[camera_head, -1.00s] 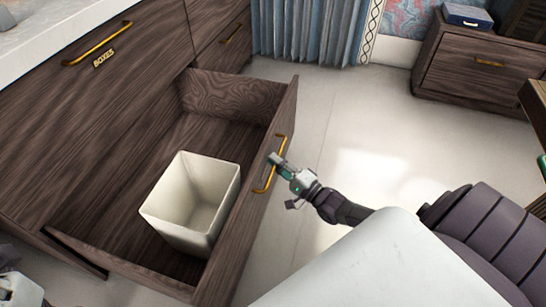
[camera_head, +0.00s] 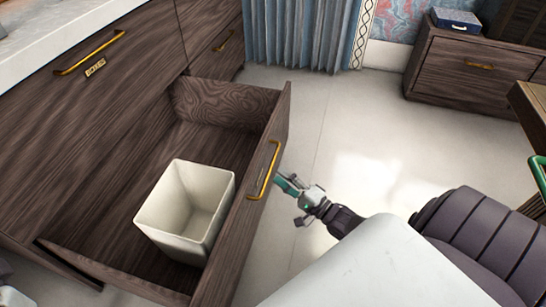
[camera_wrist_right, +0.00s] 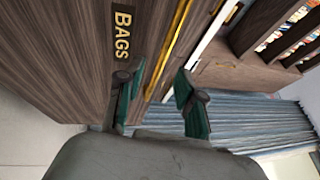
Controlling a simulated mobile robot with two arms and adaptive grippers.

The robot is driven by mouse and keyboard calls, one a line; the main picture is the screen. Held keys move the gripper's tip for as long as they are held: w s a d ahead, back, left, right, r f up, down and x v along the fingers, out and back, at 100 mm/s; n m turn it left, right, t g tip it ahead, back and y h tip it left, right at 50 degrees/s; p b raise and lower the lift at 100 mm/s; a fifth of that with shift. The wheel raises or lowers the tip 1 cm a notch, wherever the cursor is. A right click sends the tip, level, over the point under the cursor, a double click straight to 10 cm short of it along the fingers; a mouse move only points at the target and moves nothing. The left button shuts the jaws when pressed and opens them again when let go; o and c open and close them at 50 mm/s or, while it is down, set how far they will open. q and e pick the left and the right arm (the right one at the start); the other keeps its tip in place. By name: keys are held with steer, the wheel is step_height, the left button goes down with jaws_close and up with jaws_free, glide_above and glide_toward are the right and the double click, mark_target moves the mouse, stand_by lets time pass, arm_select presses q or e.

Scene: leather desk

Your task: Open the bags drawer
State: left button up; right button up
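The bags drawer (camera_head: 240,235) is pulled far out of the dark wood cabinet, and its inside is visible. Its gold handle (camera_head: 264,171) is on the drawer front. The handle also shows in the right wrist view (camera_wrist_right: 178,40), beside a plate reading BAGS (camera_wrist_right: 122,32). My right gripper (camera_head: 281,180) is just off the drawer front, close to the handle. In the right wrist view its two green-padded fingers (camera_wrist_right: 160,98) are spread, with the handle's end beyond the gap and nothing held. My left gripper is not in view.
A white bin (camera_head: 185,212) stands inside the drawer. A closed drawer with a gold handle (camera_head: 90,53) is above it. A side cabinet (camera_head: 470,75) with a blue box (camera_head: 455,19) stands at the back right. The pale floor (camera_head: 335,120) between is clear.

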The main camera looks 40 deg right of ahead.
steer(key=v, duration=0.7)
steer(key=shift+s, duration=0.1)
